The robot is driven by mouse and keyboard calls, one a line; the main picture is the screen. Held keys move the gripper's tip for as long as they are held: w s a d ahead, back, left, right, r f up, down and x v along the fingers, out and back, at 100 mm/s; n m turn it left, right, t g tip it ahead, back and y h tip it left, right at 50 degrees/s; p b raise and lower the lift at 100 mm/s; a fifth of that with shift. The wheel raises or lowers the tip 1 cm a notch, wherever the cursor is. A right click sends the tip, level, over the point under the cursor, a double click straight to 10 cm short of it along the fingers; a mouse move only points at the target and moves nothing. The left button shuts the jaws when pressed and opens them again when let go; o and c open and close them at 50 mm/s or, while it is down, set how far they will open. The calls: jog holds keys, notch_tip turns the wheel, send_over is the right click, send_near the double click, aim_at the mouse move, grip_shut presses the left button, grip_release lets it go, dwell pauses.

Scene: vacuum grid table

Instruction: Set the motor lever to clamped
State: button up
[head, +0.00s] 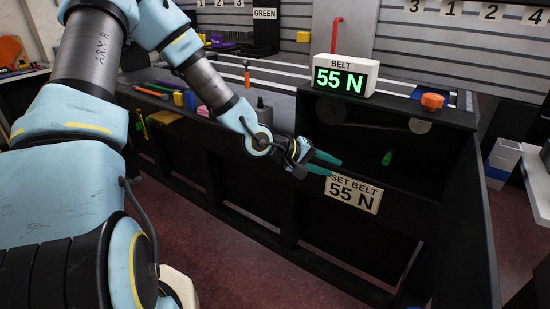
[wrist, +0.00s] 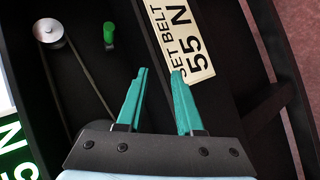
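The motor lever appears to be the small green handle (head: 387,158) inside the dark open bay below the belt display. In the wrist view the green handle (wrist: 108,33) stands ahead and left of my fingertips, beside a pulley. My gripper (head: 334,163) is in front of the bay's left part, left of the handle and apart from it. In the wrist view my gripper (wrist: 159,74) has its two teal fingers spread with nothing between them. The lever's base and any position marks cannot be made out.
The belt display (head: 346,77) reads 55 N. The set belt plate (head: 353,194) on the front rail also reads 55 N and lies close to my fingers. An orange knob (head: 432,101) sits on top. A metal pulley (wrist: 50,31) carries a belt (wrist: 90,82) inside the bay.

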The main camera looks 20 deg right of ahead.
jog(key=w+a+m+t+y+p, duration=0.1)
jog(key=w+a+y, duration=0.4)
jog(key=a, duration=0.8)
jog(key=shift+r+t+y+p, duration=0.35)
jog(key=shift+t+p, duration=0.25)
jog(key=shift+p, duration=0.5)
jog(key=shift+w, duration=0.1)
jog(key=a+r+y, duration=0.2)
jog(key=a, duration=0.6)
jog(key=a+r+y, duration=0.3)
jog(key=a, duration=0.5)
jog(key=s+a+r+n+p, duration=0.1)
jog(key=s+a+r, duration=0.4)
jog(key=a, duration=0.4)
jog(key=shift+s+a+r+g+y, duration=0.3)
jog(key=shift+s+a+r+y, duration=0.05)
jog(key=shift+s+y, duration=0.15)
